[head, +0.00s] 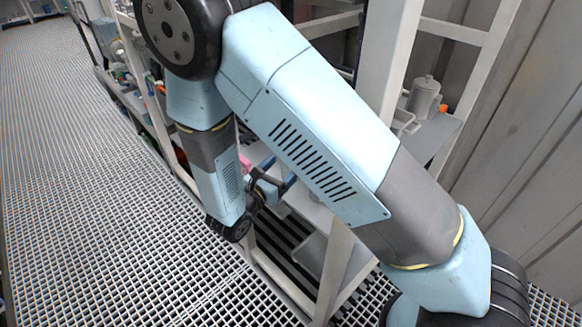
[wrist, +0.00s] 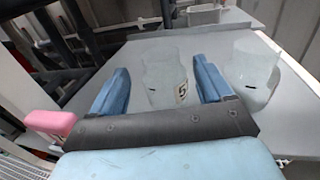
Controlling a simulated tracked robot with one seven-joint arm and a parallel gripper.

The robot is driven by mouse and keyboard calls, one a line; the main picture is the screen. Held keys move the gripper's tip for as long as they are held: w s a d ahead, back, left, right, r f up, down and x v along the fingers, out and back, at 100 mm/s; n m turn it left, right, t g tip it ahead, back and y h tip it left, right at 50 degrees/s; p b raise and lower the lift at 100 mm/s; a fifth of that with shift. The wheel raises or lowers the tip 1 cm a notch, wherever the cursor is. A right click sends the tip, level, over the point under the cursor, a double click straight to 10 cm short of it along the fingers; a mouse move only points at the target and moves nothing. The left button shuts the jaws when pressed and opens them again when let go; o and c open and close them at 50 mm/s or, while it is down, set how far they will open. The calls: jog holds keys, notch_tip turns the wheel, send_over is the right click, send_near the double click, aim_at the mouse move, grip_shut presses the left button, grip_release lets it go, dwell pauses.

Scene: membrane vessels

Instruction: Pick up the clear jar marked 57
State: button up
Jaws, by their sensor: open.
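A clear jar (wrist: 163,80) stands upright on a grey shelf (wrist: 140,48) in the wrist view. A pale label with dark print on its right side shows a 5; the rest of the marking is hard to read. My gripper (wrist: 161,67) is open, with one blue finger on each side of this jar in the picture. I cannot tell whether either finger touches it. The jar's lower part is hidden behind the gripper body. In the head view my gripper (head: 278,174) is small and partly hidden by my arm, and the jar cannot be made out.
A second clear jar (wrist: 252,74) stands to the right of my right finger. A pink thing (wrist: 50,122) is at the left, also seen in the head view (head: 245,162). A pale container (wrist: 205,14) stands at the back. A white rack post (head: 388,60) rises behind my arm.

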jog(key=shift+x, duration=3.65)
jog(key=shift+c, duration=0.2)
jog(key=c, duration=1)
